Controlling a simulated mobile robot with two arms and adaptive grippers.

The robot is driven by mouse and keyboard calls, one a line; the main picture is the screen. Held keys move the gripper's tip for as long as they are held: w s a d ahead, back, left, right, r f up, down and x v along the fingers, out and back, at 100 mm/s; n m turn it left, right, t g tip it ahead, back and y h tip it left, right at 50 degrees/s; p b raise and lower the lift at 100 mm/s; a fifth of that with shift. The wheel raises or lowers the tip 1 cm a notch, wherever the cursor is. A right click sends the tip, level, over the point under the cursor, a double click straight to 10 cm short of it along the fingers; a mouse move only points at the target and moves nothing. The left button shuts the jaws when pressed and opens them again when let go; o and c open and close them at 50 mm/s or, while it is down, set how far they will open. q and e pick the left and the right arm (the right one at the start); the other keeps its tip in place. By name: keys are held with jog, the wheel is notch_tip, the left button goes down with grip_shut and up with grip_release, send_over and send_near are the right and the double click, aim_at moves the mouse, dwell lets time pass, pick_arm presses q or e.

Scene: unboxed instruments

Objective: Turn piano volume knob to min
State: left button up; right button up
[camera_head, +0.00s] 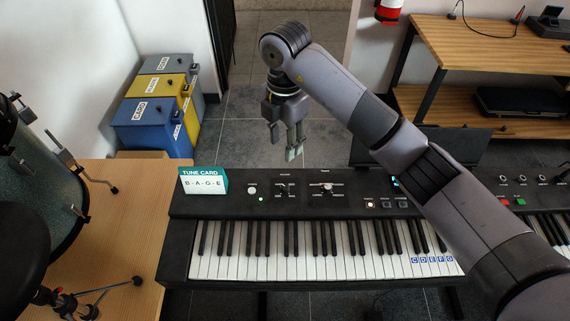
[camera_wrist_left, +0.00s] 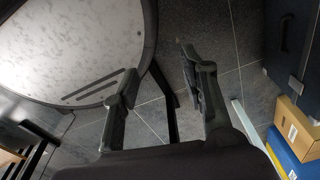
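The black piano (camera_head: 220,206) stands across the lower middle of the head view. On its top panel are a round pale knob (camera_head: 252,189) beside a green light, a small dark control cluster (camera_head: 285,189), and another pale knob (camera_head: 327,187). The labels are too small to read, so I cannot tell which is volume. My right gripper (camera_head: 283,143) hangs above and beyond the panel's back edge, apart from the controls, its fingers spread and empty. My left gripper (camera_wrist_left: 161,88) shows only in the left wrist view, open and empty near the drum (camera_wrist_left: 75,45).
A tune card box (camera_head: 204,181) stands on the piano's left end. A wooden table (camera_head: 120,200) and drum gear (camera_head: 50,190) are at left. Coloured bins (camera_head: 158,112) stand behind. A second keyboard (camera_head: 555,215) is at right. My right arm crosses above the piano's right side.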

jog(key=p, duration=0.2)
send_near(285, 186)
notch_tip(285, 186, down, 8)
jog(key=shift+s+a+r+p, duration=0.1)
jog(key=shift+s+r+p, duration=0.1)
jog(key=shift+p, duration=0.5)
jog(key=shift+w+f, duration=0.1)
jog(key=shift+f, duration=0.35)
pick_arm(q)
jog(key=shift+s+r, duration=0.3)
jog(key=shift+r, duration=0.6)
jog(key=shift+s+r, duration=0.3)
jog(key=shift+r, duration=0.55)
pick_arm(e)
grip_shut()
